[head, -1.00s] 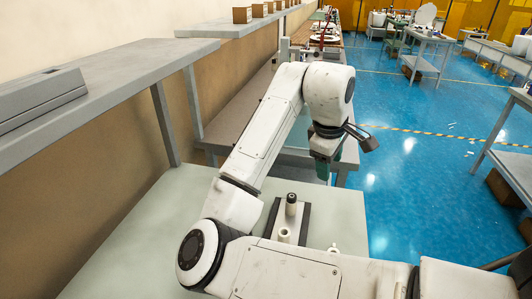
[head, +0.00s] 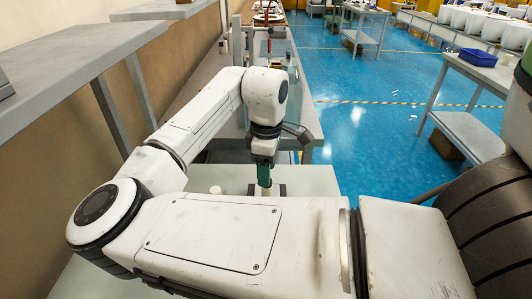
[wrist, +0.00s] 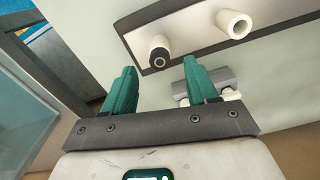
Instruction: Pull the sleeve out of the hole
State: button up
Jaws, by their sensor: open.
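In the wrist view, a dark flat plate (wrist: 198,22) with a pale top carries two white cylinders. One cylinder (wrist: 160,52) has a dark ringed core at its end. The other (wrist: 233,24) is an open, hollow white tube; I cannot tell for certain which is the task's sleeve. My gripper (wrist: 160,65) has two green fingers, spread apart and empty. The dark-cored cylinder shows just beyond the gap between the fingertips, with no visible contact. In the head view, my gripper (head: 264,176) points down over the table, and my arm hides most of the plate.
A grey fitting with white ends (wrist: 220,76) lies beside the plate, partly behind the right finger. The pale table (head: 318,182) has bare surface around. A small white round piece (head: 215,190) stands left of my gripper. A grey shelf (head: 60,75) runs along the left.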

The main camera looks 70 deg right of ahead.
jog(key=shift+f, duration=1.4)
grip_shut()
jog(key=shift+r+p, duration=0.8)
jog(key=shift+p, duration=0.3)
dwell(1.0)
jog(key=shift+r+p, duration=2.2)
jog(key=shift+p, duration=0.25)
